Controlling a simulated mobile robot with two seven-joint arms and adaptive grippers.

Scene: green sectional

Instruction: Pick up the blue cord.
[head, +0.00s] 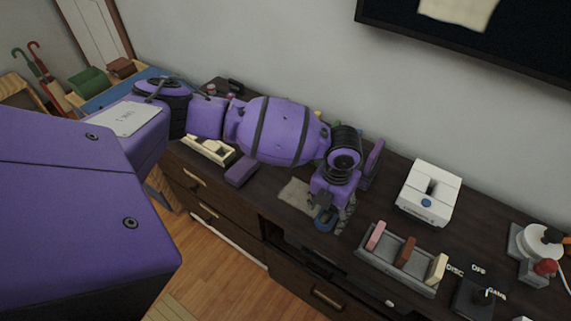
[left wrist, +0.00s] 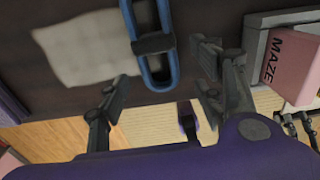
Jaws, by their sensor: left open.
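The blue cord (head: 325,217) is a bundled loop lying on the dark top of the long cabinet, near its front edge. In the left wrist view the cord (left wrist: 162,68) shows as a long blue loop with a black band around its middle. My left gripper (head: 334,211) is over the cord and partly hides it in the head view. In the left wrist view my left gripper (left wrist: 162,78) is open, with one finger on each side of the cord's near end and a gap to both. My right gripper is not in view.
A pale cloth (head: 297,195) lies left of the cord. A grey rack (head: 400,270) with several coloured cartridges stands close on the right. Further right are a white box (head: 429,194), a black switch box (head: 474,298) and a joystick (head: 545,268). A wall-mounted screen (head: 500,45) hangs above.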

